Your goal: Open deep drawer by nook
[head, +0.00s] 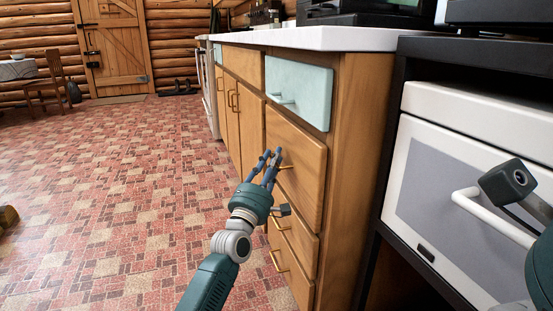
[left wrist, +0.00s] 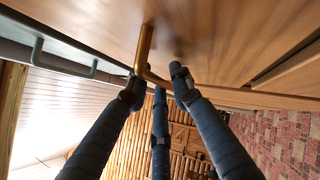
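The deep wooden drawer (head: 302,172) is below a pale blue drawer (head: 299,92) in the counter cabinet and looks closed. Its brass handle (head: 286,167) is partly hidden by my left gripper in the head view. My left gripper (head: 271,156) is at that handle, in front of the drawer face. In the left wrist view, the fingers (left wrist: 157,85) are spread apart, with the bent end of the brass handle (left wrist: 143,52) between the fingertips. I cannot tell whether a finger touches it.
More wooden drawers (head: 293,228) are below. A white oven front with a bar handle (head: 490,215) is at right, close to my right arm (head: 542,265). The white countertop (head: 320,38) is above. Brick-patterned floor (head: 120,190) lies clear at left.

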